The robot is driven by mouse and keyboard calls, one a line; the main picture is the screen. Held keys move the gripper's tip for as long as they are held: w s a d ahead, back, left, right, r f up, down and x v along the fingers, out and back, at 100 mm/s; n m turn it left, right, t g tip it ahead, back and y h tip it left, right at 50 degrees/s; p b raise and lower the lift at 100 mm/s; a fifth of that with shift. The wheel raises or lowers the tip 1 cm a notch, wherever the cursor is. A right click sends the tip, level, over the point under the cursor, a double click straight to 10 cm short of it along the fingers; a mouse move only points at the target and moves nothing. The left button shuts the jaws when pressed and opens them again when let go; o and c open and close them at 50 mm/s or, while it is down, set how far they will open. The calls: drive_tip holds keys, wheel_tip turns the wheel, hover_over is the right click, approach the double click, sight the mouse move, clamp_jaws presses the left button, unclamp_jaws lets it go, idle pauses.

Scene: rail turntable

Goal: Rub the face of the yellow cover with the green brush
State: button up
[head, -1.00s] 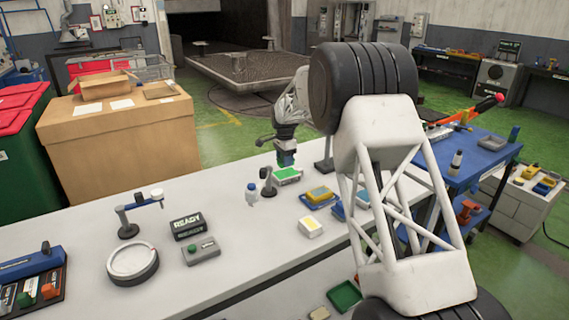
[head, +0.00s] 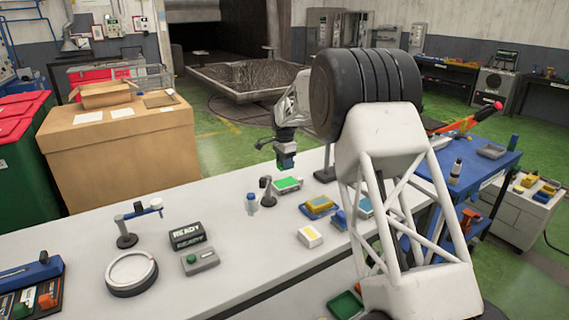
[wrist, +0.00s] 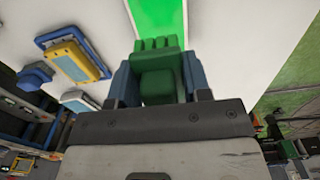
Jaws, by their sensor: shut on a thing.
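My gripper (head: 286,160) is shut on the green brush (wrist: 158,72), which sits between its blue fingers in the wrist view. In the head view it holds the brush above a white block with a green face (head: 287,185), with a small gap showing. That green face also shows just ahead of the brush in the wrist view (wrist: 158,18). A yellow piece on a blue base (head: 320,204) lies to the right of the gripper, and to the left in the wrist view (wrist: 75,58). A white block with a yellow face (head: 310,235) lies nearer. I cannot tell which is the yellow cover.
A small white-and-blue bottle (head: 252,203) and a dark stand (head: 267,190) are close left of the green-faced block. A READY sign (head: 187,235), a grey button box (head: 200,259) and a round dish (head: 131,273) stand farther left. Bare bench lies between.

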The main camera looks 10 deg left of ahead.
drive_tip(key=shift+s+d, duration=0.1)
drive_tip(key=s+d+r, duration=0.1)
drive_tip(key=s+d, duration=1.1)
drive_tip(key=s, duration=0.1)
drive_tip(key=shift+r, duration=0.25)
drive_tip(key=shift+f, duration=0.1)
